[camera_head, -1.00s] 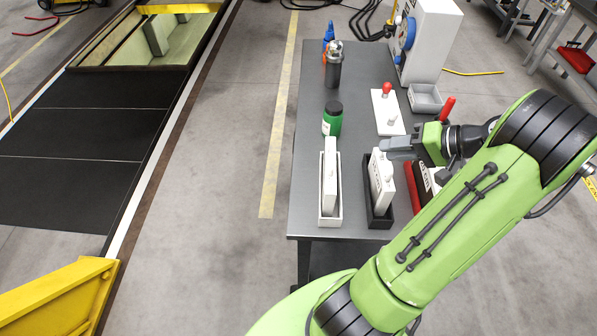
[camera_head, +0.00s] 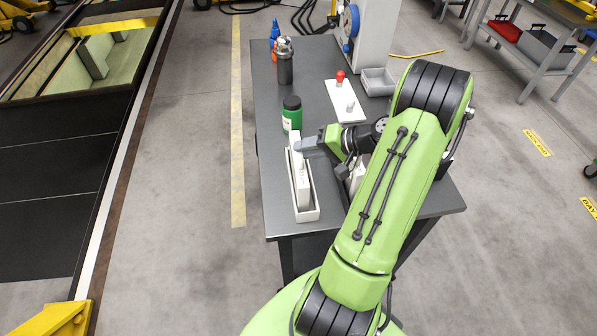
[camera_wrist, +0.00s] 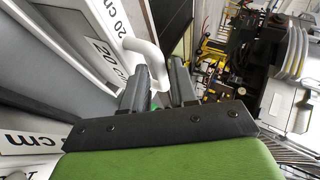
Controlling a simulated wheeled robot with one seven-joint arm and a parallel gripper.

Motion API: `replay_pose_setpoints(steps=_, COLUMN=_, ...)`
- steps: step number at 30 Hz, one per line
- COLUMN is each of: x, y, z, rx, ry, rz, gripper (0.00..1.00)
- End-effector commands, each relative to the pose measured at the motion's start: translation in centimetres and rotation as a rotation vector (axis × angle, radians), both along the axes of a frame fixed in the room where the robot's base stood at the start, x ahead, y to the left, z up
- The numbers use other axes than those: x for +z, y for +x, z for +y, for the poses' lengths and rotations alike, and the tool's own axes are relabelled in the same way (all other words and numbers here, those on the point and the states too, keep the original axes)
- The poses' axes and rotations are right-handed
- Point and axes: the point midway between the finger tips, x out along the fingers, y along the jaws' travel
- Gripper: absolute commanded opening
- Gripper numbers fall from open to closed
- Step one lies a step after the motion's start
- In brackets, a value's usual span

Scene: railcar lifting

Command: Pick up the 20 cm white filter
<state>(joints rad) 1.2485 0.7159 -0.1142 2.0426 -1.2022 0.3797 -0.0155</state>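A slim white filter (camera_head: 303,190) stands upright in a narrow white open box (camera_head: 314,214) at the table's front left. In the wrist view, a white plate marked "20 cm" (camera_wrist: 96,18) and a second "20" label fill the left side. A curved white handle (camera_wrist: 146,50) reaches in between the fingertips of my gripper (camera_wrist: 160,82). The fingers stand apart on either side of the handle, and a firm grip on it does not show. In the head view my gripper (camera_head: 308,145) is at the filter's upper far end, which it partly hides.
A green jar (camera_head: 291,115) stands just behind the filter, close to my gripper. A dark metal canister (camera_head: 285,68), a white plate with a red knob (camera_head: 345,100) and a grey tray (camera_head: 378,82) are farther back. My arm covers another white block (camera_head: 356,178).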

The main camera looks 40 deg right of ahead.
Motion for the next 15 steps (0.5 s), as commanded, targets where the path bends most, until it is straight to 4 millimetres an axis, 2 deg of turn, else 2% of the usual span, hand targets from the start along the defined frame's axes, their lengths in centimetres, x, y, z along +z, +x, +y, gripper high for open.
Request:
replay_pose_setpoints(steps=3, x=-0.51, y=0.78, z=0.44, rx=0.000, ry=0.001, rz=-0.001, gripper=0.27)
replay_pose_setpoints(steps=8, x=-0.48, y=0.80, z=0.41, rx=-0.002, ry=-0.001, rz=-0.001, gripper=0.27)
replay_pose_setpoints(steps=14, x=-0.46, y=0.78, z=0.40, rx=-0.001, ry=0.000, rz=0.000, gripper=0.00)
replay_pose_setpoints(steps=15, x=-0.46, y=0.78, z=0.40, rx=-0.001, ry=0.000, rz=0.000, gripper=0.00)
